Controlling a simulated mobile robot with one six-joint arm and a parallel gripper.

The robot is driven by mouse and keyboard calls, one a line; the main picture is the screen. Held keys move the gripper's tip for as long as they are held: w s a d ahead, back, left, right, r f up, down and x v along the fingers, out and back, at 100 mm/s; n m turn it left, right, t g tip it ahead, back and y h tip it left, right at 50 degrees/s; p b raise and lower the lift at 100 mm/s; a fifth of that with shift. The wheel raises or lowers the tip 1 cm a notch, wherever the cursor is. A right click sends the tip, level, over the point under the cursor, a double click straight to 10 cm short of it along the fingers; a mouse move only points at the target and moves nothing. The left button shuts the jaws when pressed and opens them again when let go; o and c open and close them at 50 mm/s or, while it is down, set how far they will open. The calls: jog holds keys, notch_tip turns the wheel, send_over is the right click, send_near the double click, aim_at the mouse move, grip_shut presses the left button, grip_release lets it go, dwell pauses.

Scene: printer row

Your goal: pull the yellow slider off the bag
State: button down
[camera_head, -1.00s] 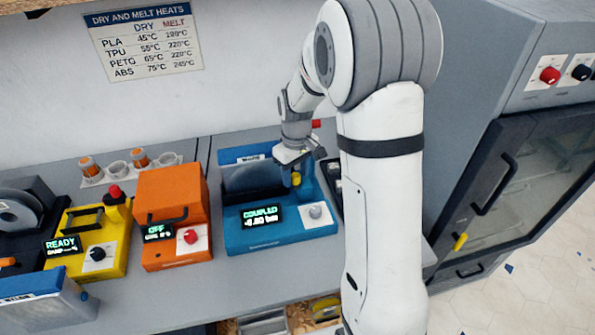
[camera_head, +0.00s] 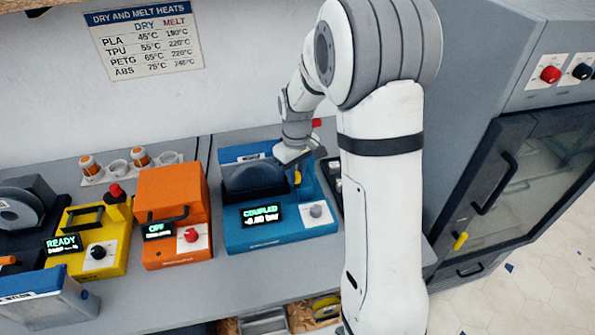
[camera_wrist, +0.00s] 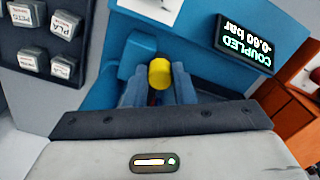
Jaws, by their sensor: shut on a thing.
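The yellow slider (camera_wrist: 160,73) shows in the wrist view between the two fingers of my gripper (camera_wrist: 160,88), which is shut on it. In the head view the yellow slider (camera_head: 298,178) is a small spot below my gripper (camera_head: 296,170), at the right side of the blue machine (camera_head: 268,238). The blue machine's display reads COUPLED and -0.60 bar in the wrist view. A dark rounded shape (camera_head: 252,178), possibly the bag, lies in the machine's top recess. Whether the slider is clear of the bag cannot be told.
An orange box (camera_head: 172,190) with display OFF and a yellow unit (camera_head: 88,255) reading READY stand to the left. Labelled grey blocks (camera_wrist: 62,66) sit in a dark holder close beside the blue machine. A dark-doored cabinet (camera_head: 525,185) stands at the right.

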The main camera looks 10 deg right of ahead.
jog(key=shift+d+b, duration=0.3)
jog(key=shift+d, duration=0.95)
jog(key=shift+a, duration=0.15)
jog(key=c, duration=1.2)
grip_release()
jog(key=shift+r, duration=0.1)
notch_tip(320, 180, up, 8)
jog(key=shift+f+b, duration=0.2)
jog(key=shift+b, duration=0.15)
